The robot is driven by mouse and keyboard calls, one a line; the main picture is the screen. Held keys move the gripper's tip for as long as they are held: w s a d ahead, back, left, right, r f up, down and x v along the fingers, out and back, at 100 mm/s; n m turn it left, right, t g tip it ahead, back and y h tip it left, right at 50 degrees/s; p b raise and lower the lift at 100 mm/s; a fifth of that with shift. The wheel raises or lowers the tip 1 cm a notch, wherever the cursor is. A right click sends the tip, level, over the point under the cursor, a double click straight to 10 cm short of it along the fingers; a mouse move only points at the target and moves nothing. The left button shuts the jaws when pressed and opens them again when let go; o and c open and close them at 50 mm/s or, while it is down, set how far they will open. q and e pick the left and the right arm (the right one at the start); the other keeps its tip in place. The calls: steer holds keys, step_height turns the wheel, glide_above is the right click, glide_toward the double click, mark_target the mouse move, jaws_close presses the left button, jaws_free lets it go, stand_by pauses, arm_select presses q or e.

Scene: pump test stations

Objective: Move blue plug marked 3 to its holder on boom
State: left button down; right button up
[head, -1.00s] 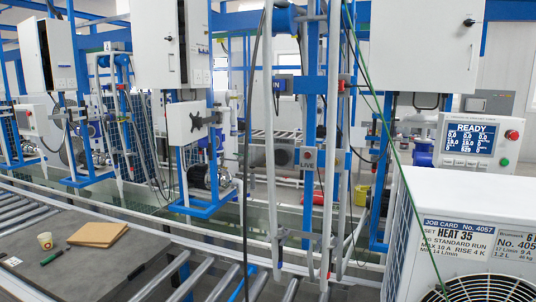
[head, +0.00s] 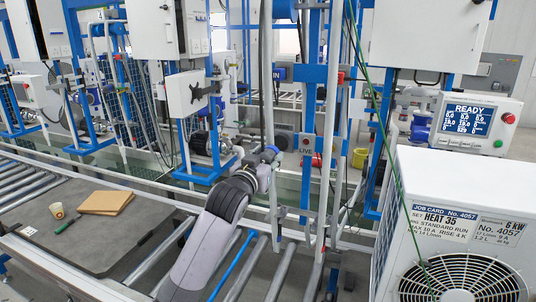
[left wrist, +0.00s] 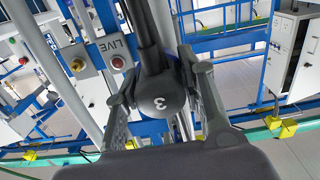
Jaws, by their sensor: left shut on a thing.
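The plug marked 3 (left wrist: 160,94) is between the fingers of my left gripper (left wrist: 158,76) in the left wrist view. It looks dark grey there, with a white 3 facing the camera, and a thick dark hose (left wrist: 146,32) runs up from it. My left gripper is shut on it. In the head view my left gripper (head: 267,160) is in front of the pipe frame at the middle, and a small blue part shows at its tip. The plug's holder on the boom cannot be made out. My right gripper is not in view.
A LIVE box (head: 306,152) with a red button is right of the gripper. Upright pipes (head: 329,130) and a green cable (head: 375,115) hang close by. A white unit (head: 465,190) stands at the right. Rollers (head: 150,265) and a grey board (head: 95,240) lie in front.

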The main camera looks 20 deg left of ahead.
mark_target(280, 143)
arm_select(q)
steer(key=shift+w, duration=0.15)
steer(key=shift+w+d, duration=0.15)
steer(key=shift+w, duration=2.6)
steer(key=shift+r, duration=0.1)
steer(key=shift+w, duration=0.6)
steer(key=c, duration=1)
jaws_free()
steer(key=shift+o, duration=0.2)
steer(key=shift+s, duration=0.1)
